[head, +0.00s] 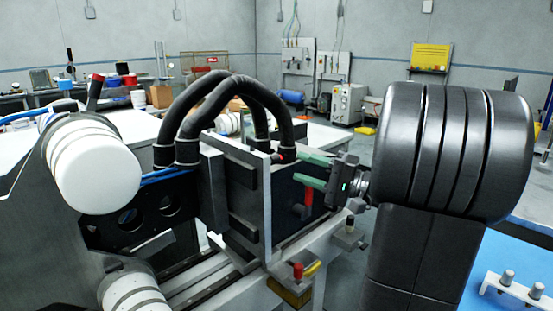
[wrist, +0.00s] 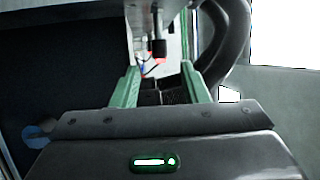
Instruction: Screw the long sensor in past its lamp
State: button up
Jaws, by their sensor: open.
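The long sensor (wrist: 158,47) shows in the wrist view as a slim dark cylinder below a pale metal shaft, with a red glow at its lower end. It hangs upright beyond the fingertips, roughly midway between them. In the head view a small red light (head: 283,156) shows by the upper fingertip; the sensor's body is not clear there. My gripper (head: 298,168) has two green fingers spread apart and points left at the machine. In the wrist view my gripper (wrist: 160,70) is open with nothing held. Whether a finger touches the sensor cannot be told.
Thick black hoses (head: 225,95) arch over the machine's upright plates (head: 262,205); a hose (wrist: 225,40) also passes close to the right finger in the wrist view. A red-topped post (head: 298,272) stands below. A blue surface (head: 500,270) with metal pegs lies at lower right.

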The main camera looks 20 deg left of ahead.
aim_at(280, 160)
jog(key=a, duration=0.5)
jog(key=a+r, duration=0.1)
jog(key=a, duration=0.2)
jog(key=shift+r+p, duration=0.1)
jog(key=shift+p, duration=0.2)
grip_shut()
